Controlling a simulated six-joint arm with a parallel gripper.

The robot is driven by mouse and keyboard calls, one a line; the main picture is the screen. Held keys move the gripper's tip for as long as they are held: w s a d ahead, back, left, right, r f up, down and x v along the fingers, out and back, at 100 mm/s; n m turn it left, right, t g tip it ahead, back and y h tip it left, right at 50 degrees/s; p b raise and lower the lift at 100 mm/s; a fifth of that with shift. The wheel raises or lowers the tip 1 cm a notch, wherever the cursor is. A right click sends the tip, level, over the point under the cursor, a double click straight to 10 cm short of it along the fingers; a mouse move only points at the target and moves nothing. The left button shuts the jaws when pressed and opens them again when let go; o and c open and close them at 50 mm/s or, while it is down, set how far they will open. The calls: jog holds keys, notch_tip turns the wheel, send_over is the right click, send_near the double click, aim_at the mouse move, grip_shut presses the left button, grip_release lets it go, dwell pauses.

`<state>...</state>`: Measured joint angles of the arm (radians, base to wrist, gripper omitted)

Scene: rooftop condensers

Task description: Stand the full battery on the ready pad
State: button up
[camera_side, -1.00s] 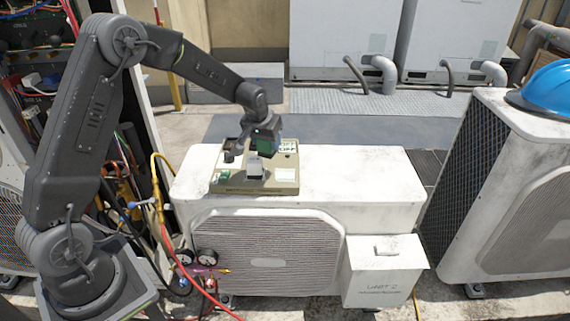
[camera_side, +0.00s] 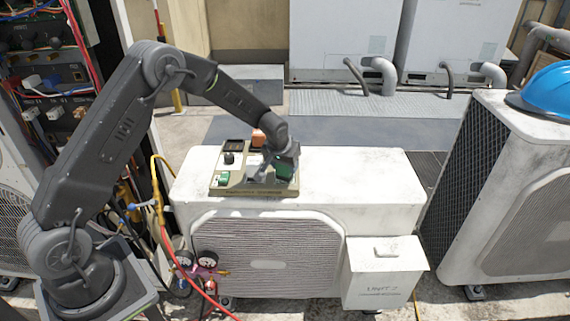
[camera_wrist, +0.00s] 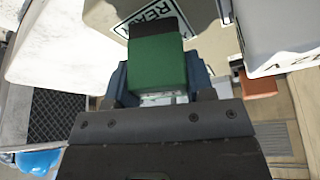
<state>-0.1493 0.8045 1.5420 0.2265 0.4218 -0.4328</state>
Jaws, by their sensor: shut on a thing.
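My gripper (camera_side: 276,162) is shut on a green battery (camera_wrist: 158,62) with a dark end, seen between the jaws in the wrist view. The battery also shows in the side view (camera_side: 286,168), at the right end of the beige board (camera_side: 232,189). A white label (camera_wrist: 146,14) with partly readable lettering, apparently the ready pad's, lies beside and partly behind the battery in the wrist view. The battery and gripper cover much of the pad area in the side view. I cannot tell whether the battery touches the board.
The board lies on a white condenser unit (camera_side: 365,180). The condenser top right of the board is clear. A blue helmet (camera_side: 545,90) lies on the right unit.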

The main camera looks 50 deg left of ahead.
jog(key=shift+f, duration=0.1)
jog(key=o, duration=1)
jog(key=shift+o, duration=0.2)
jog(key=s+d+r+m, duration=0.1)
jog(key=s+d+r, duration=0.1)
jog(key=s+r, duration=0.6)
jog(key=s+d+r, duration=0.3)
jog(key=s+r, duration=0.1)
jog(key=r, duration=0.8)
jog(key=s+d+r+m+h, duration=0.1)
jog(key=s+d+r, duration=0.1)
jog(key=s, duration=0.9)
jog(key=s+d+r+m+t, duration=0.1)
jog(key=s+d+r+m, duration=0.1)
jog(key=s, duration=1)
jog(key=shift+d+r+h, duration=0.15)
jog(key=shift+d+h, duration=0.25)
jog(key=shift+d, duration=0.1)
